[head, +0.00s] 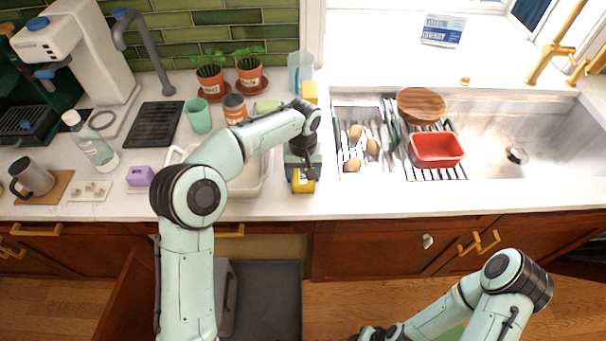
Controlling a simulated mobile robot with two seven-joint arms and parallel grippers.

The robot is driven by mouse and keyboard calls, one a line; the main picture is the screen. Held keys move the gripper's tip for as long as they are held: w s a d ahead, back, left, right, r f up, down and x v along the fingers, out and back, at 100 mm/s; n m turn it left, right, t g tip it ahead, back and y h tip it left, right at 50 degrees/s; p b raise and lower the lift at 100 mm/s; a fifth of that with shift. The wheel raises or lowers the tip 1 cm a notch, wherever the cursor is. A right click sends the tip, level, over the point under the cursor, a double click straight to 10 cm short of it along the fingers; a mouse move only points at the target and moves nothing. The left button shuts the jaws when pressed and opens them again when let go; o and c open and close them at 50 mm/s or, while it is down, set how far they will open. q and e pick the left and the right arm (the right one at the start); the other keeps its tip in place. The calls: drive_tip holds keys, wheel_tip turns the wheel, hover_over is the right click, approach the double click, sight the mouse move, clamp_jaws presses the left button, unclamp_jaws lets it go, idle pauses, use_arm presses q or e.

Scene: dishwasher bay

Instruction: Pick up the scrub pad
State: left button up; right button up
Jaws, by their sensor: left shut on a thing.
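My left gripper (303,168) points down at the counter's front, just left of the sink. It is shut on a yellow block (303,184), mostly covered by the gripper; I cannot tell for sure whether this is the scrub pad. A small light green flat pad (267,106) lies at the back of the counter, behind my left arm and apart from the gripper. My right gripper (374,334) shows only in part at the bottom edge, low in front of the cabinets, and its fingers cannot be made out.
A white tub (262,184) stands left of the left gripper, partly behind my arm. To the right, a drying rack (350,113) holds several potato-like things, and a red dish (436,149) and wooden bowl (421,105) stand over the sink (552,128). Potted plants (210,75) stand behind.

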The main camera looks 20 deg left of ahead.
sight(303, 173)
use_arm(q)
wheel_tip(303, 173, up, 20)
drive_tip(key=p, duration=0.3)
drive_tip(key=shift+p, duration=0.3)
use_arm(e)
drive_tip(key=w+r, duration=0.5)
drive_tip(key=shift+t, duration=0.4)
use_arm(q)
drive_tip(key=shift+f, duration=0.1)
drive_tip(key=shift+o, duration=1.4)
drive_tip(key=shift+c, duration=0.4)
